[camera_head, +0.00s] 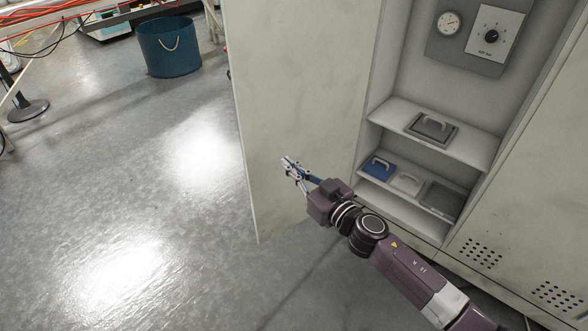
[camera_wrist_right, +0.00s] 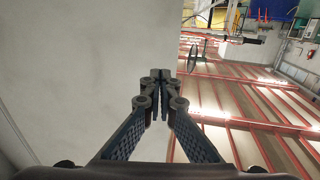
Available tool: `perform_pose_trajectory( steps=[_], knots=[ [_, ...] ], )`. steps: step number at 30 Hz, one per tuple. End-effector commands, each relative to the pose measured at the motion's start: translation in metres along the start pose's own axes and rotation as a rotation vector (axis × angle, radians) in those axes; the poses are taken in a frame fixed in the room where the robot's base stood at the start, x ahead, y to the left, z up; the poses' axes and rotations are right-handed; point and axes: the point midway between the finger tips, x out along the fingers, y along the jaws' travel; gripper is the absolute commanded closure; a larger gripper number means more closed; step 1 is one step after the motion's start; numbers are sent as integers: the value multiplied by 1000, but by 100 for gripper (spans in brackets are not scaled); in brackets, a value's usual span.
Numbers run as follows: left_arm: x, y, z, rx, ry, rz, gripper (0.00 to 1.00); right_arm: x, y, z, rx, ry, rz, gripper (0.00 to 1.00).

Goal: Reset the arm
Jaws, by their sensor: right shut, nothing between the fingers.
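My right arm comes in from the lower right in the head view. Its gripper (camera_head: 288,163) is in front of the open cabinet door (camera_head: 290,100), left of the shelves. In the right wrist view the gripper's fingers (camera_wrist_right: 160,76) meet at their tips, with nothing between them. The pale door surface (camera_wrist_right: 70,70) fills the left of that view. I cannot tell whether the gripper touches the door. My left gripper is not in view.
The cabinet's upper shelf (camera_head: 385,112) bears a dark grey handled block (camera_head: 446,133). The lower shelf holds a blue block (camera_head: 377,172), a light block (camera_head: 406,184) and a grey block (camera_head: 443,199). A blue bucket (camera_head: 170,50) stands at the back left. Open floor (camera_head: 120,170) lies left of the door.

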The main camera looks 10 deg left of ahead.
Motion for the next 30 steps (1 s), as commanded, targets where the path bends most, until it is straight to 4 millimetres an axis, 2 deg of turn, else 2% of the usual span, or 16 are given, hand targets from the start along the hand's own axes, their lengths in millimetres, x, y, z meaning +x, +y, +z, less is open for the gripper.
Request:
perform_pose_trajectory(
  steps=[3,11,14,17,20,23,26,27,29,30],
  knots=[
    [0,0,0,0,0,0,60,-11,0,0,-1,-1,0,100],
    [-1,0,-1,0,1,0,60,-17,0,0,1,0,3,100],
    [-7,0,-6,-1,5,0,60,-21,2,0,15,5,43,100],
    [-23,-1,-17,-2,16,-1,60,-36,12,0,50,3,149,100],
    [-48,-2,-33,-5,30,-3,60,-65,31,10,96,-40,308,100],
    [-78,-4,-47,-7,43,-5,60,-108,49,32,147,-140,466,100],
    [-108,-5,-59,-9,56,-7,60,-160,59,62,194,-283,591,100],
    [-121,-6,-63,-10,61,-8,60,-182,60,75,213,-350,630,100],
    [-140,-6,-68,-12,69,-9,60,-219,58,96,239,-460,676,100],
    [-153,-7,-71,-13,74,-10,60,-243,53,108,257,-535,697,100]
  ],
)
